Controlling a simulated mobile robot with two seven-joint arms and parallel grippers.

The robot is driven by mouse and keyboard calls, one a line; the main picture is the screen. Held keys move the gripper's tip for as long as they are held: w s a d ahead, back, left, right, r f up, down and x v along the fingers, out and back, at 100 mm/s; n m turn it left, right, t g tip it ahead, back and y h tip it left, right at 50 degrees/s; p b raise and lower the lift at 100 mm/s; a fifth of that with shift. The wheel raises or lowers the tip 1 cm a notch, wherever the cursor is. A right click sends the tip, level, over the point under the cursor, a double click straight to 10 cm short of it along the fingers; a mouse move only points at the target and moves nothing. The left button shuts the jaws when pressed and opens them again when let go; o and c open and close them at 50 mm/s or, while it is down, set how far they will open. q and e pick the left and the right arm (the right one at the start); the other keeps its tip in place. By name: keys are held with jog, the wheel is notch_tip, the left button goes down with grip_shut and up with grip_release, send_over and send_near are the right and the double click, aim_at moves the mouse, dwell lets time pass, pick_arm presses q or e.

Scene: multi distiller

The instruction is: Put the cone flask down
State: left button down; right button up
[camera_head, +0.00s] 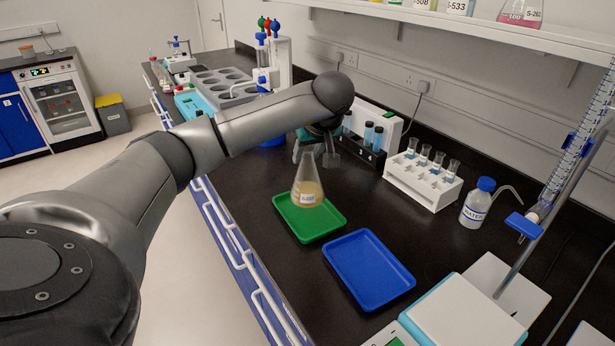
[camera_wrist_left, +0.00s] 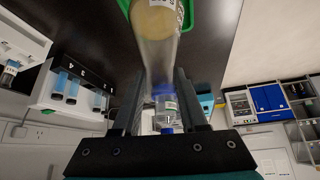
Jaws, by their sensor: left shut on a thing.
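The cone flask (camera_head: 307,180) is clear glass with a white label and amber liquid in its base. My left gripper (camera_head: 320,152) is shut on its neck. The flask is upright over the green tray (camera_head: 318,232); I cannot tell whether its base touches the tray. In the left wrist view the flask (camera_wrist_left: 157,50) runs up between the two fingers of my left gripper (camera_wrist_left: 158,88), and a bit of the green tray (camera_wrist_left: 187,14) shows behind its base. My right gripper is in neither view.
An empty blue tray (camera_head: 367,270) lies in front of the green one. A white tube rack (camera_head: 424,184), a water bottle (camera_head: 477,203) and a burette stand (camera_head: 520,255) stand to the right. A balance (camera_head: 465,312) is at the front. Black bench top (camera_head: 250,200) is bare left of the trays.

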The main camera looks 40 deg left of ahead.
aim_at(307, 173)
pick_arm(q)
jog(key=shift+f+b, duration=0.35)
jog(key=shift+f, duration=2.35)
jog(key=shift+c, duration=2.2)
grip_release()
jog(key=shift+d+r, duration=0.1)
jog(key=shift+r, duration=0.2)
jog(key=p+v, duration=0.2)
jog(key=v, duration=0.9)
jog(key=shift+d+r, duration=0.15)
jog(key=shift+r, duration=0.1)
